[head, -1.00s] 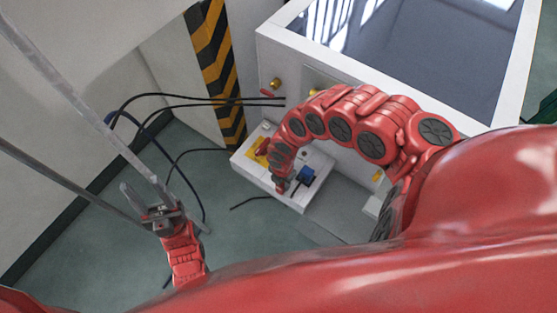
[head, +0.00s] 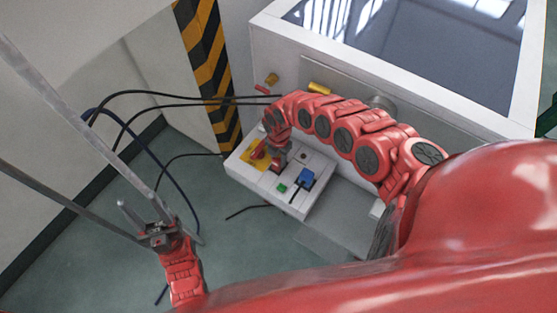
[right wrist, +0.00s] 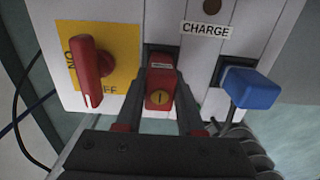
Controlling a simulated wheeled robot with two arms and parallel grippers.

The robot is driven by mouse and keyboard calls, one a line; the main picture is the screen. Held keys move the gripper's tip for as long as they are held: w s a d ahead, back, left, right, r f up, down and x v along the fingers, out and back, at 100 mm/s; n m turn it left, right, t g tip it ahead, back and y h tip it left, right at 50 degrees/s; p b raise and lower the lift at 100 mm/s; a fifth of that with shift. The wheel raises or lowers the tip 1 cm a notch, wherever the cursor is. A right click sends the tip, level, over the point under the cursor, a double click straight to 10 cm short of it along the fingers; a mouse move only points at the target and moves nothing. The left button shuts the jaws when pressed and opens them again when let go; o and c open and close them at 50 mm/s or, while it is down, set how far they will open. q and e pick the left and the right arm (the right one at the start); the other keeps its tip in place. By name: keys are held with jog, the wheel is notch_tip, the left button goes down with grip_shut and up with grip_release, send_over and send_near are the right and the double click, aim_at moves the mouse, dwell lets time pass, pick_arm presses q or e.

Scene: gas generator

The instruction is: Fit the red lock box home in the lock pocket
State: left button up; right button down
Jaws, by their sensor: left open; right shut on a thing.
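The red lock box (right wrist: 160,88), with a pale label and a yellow key face, sits between the fingers of my right gripper (right wrist: 162,100) in the right wrist view. The gripper is shut on it. The dark lock pocket (right wrist: 162,49) shows just above the box in the panel; how deep the box sits in it I cannot tell. In the head view my right gripper (head: 279,162) is over the white control box (head: 245,175), and the lock box is hard to make out there. My left gripper (head: 147,222) is open and empty, away to the left.
A red rotary switch (right wrist: 91,70) on a yellow plate is close left of the lock box. A blue plug (right wrist: 250,87) is to its right, below the CHARGE label (right wrist: 205,30). A green button (head: 282,188) shows on the control box. Black cables (head: 185,101) hang left.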

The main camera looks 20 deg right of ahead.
jog(key=shift+f, duration=0.7)
jog(key=shift+f, duration=0.1)
jog(key=c, duration=0.5)
grip_release()
